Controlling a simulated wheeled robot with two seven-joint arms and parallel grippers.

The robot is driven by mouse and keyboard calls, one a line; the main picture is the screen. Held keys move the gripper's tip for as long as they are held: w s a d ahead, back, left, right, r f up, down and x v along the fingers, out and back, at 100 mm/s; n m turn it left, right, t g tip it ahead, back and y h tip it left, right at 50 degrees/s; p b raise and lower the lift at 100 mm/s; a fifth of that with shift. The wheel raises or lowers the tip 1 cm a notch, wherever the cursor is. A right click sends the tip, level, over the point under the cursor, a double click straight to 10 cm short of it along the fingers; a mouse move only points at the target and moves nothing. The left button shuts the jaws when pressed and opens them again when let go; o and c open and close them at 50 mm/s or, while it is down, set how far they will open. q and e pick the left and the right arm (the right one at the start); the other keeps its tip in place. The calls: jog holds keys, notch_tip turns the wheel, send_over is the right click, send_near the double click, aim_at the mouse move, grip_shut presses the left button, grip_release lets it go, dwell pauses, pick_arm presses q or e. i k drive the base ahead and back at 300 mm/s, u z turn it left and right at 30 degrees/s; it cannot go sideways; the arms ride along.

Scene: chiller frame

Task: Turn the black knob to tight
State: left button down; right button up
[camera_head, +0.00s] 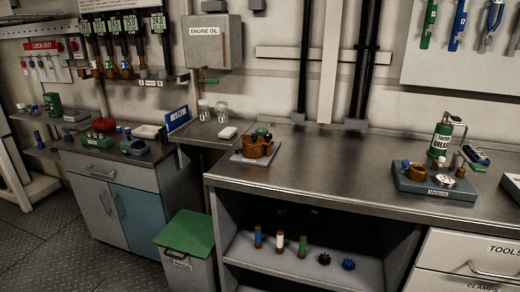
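A brown, round fitting (257,148) sits on a light grey plate (238,158) at the left end of the long steel bench. A black knob-like part (324,258) lies on the open shelf under the bench. A dark blue-black one (348,264) lies to its right. I cannot tell which of these is the task's knob. Neither of my grippers shows in the head view.
The middle of the steel bench (340,165) is clear. A grey block (432,187) with brass parts and a green grease can (441,138) stand on the right. A green-lidded bin (186,233) stands left of the bench. A cabinet (110,170) with trays is further left.

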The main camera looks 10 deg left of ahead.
aim_at(268, 136)
jog(key=u, duration=0.45)
jog(key=k, duration=0.55)
jog(key=u, duration=1.1)
jog(key=i, duration=0.75)
jog(key=z, duration=0.5)
jog(key=i, duration=0.9)
jog(key=z, duration=0.65)
